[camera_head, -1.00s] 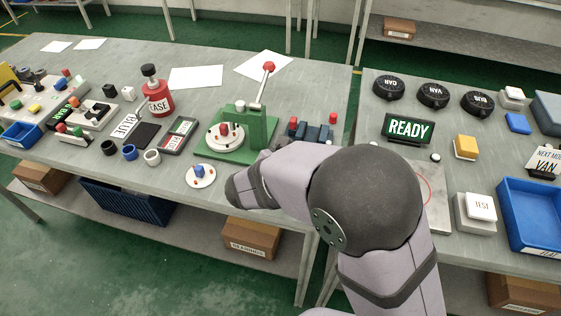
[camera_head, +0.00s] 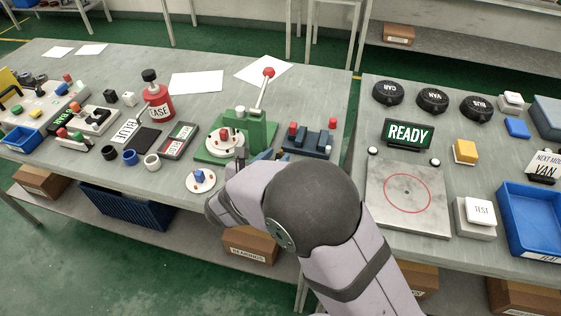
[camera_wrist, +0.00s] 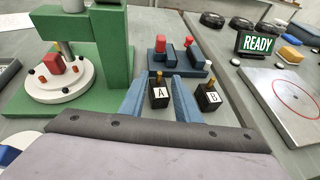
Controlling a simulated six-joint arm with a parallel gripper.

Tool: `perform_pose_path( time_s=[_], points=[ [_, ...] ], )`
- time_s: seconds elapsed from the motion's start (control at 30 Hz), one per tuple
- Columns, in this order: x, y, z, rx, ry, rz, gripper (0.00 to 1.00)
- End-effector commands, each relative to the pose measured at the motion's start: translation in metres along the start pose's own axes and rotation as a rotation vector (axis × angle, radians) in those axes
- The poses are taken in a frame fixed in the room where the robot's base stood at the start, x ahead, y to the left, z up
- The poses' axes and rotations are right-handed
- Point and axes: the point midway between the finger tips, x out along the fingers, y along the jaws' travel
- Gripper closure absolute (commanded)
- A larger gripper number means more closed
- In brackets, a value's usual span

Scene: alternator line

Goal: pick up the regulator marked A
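The regulator marked A (camera_wrist: 159,97) is a small black block with a white label and a brass-coloured top. In the wrist view it stands upright between the two blue fingers of my gripper (camera_wrist: 157,84). The fingers are apart, one on each side of it, and I see no clear contact. A like block marked B (camera_wrist: 208,98) stands just right of the right finger, outside the gripper. In the head view my arm hides both regulators.
A green press (camera_head: 258,130) with a round white fixture stands close on the left. A blue block stand (camera_wrist: 184,62) with red pegs is just behind the regulators. On the right are a metal plate (camera_head: 408,215) with a red circle and the READY sign (camera_head: 408,131).

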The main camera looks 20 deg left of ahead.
Motion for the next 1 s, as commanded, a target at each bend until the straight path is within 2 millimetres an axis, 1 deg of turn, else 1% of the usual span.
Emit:
perform_pose_path(
  time_s=[0.1,0.3,0.43,0.63,0.67,0.7,0.77,0.8,1.0],
  points=[
    [0.015,-0.001,0.005,0.0,0.001,-0.004,0.71],
    [0.038,0.001,0.005,0.0,0.001,-0.002,0.71],
    [0.044,0.001,0.004,0.0,0.001,-0.001,0.71],
    [0.044,0.001,0.004,0.001,0.001,-0.001,0.71],
    [0.044,0.001,0.004,0.001,0.001,-0.001,0.73],
    [0.044,0.001,0.004,0.001,0.001,0.0,0.82],
    [0.044,0.001,0.004,0.001,0.001,0.0,0.97],
    [0.044,0.001,0.004,0.001,0.001,0.0,1.0],
    [0.044,0.001,0.004,0.001,0.0,0.0,1.0]
  ],
)
